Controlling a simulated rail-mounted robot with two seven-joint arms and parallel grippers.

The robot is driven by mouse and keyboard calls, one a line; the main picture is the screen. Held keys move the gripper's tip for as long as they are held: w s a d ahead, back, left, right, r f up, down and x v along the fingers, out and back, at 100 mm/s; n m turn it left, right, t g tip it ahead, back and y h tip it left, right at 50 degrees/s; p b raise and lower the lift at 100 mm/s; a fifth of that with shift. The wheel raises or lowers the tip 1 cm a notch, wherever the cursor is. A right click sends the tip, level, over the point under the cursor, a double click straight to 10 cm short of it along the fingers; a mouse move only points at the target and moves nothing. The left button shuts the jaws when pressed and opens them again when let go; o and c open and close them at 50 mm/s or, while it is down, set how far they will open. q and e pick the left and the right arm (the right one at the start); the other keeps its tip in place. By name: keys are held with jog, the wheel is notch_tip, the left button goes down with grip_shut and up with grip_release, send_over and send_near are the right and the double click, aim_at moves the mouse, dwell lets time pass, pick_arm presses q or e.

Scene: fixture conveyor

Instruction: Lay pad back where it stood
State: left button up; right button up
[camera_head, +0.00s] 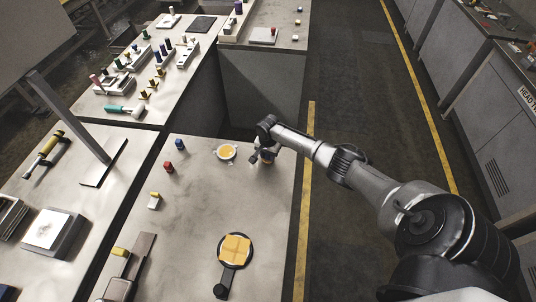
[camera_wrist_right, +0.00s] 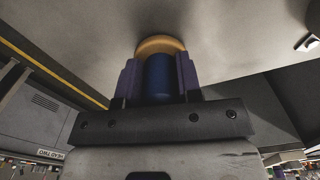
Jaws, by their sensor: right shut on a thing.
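My right gripper (camera_head: 262,157) is over the far right part of the near table in the head view. In the right wrist view its two fingers (camera_wrist_right: 158,82) are shut on a dark blue upright handle. The handle belongs to what looks like the pad (camera_wrist_right: 160,46), with a round orange-tan edge beyond the fingers, close to the grey tabletop. I cannot tell whether it touches the table. In the head view the gripper mostly hides it. My left gripper is not in view.
A white ringed dish (camera_head: 227,152) with an orange middle stands just left of the gripper. Blue (camera_head: 180,144) and red (camera_head: 169,167) pieces stand further left. The table between is clear.

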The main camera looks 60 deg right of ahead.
jog(key=shift+f, duration=0.15)
jog(key=o, duration=0.9)
